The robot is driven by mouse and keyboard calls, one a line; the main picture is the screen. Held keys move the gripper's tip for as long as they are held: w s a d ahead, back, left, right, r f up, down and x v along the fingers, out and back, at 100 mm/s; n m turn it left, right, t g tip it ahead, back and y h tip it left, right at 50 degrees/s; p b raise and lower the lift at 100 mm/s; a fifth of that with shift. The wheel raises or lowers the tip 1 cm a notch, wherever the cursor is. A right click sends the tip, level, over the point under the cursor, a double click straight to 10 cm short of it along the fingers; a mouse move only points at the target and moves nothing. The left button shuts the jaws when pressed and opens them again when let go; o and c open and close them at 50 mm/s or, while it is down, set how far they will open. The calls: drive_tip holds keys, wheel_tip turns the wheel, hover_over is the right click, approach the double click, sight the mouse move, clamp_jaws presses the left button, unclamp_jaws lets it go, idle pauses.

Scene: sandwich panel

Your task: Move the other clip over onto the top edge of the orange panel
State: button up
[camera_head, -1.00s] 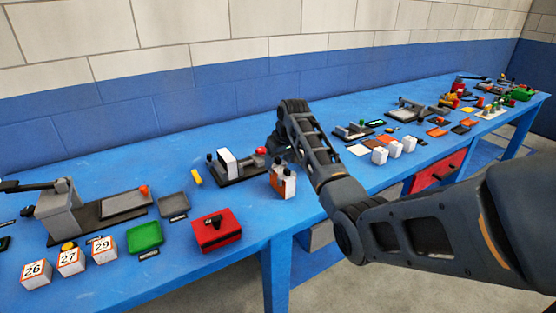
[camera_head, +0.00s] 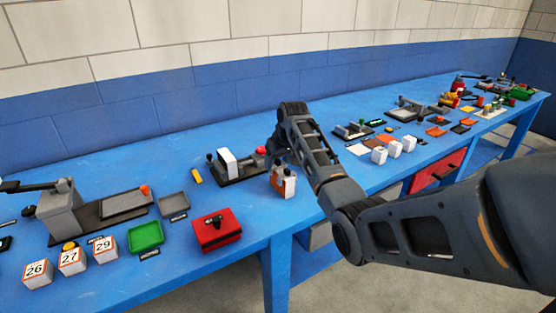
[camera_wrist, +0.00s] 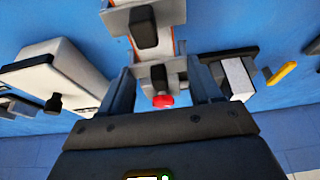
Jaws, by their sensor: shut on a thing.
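The orange panel (camera_head: 277,182) stands upright near the table's front edge in the head view, beside a white face. A clip with a black grip (camera_head: 287,172) sits at its top. In the wrist view a pale grey clip with a black pad (camera_wrist: 145,28) is at the top, with thin orange edges beside it. My gripper (camera_wrist: 158,70) is shut on a second pale grey clip with a black pad (camera_wrist: 158,77), between its fingers. My gripper (camera_head: 279,150) is just above and behind the panel in the head view. I cannot tell whether the held clip touches the panel.
A dark fixture (camera_head: 238,177) with a white block and red knob stands left of the panel. A red box (camera_head: 217,236) and green tray (camera_head: 145,238) lie nearer the left front. White cubes (camera_head: 379,156) stand to the right. The blue table left of the panel has some clear room.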

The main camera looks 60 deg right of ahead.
drive_tip(key=shift+f, duration=0.1)
idle(0.3)
drive_tip(key=o, duration=1.3)
drive_tip(key=shift+c, duration=0.2)
drive_tip(key=shift+r+p, duration=1.85)
drive_tip(key=shift+r, duration=1.95)
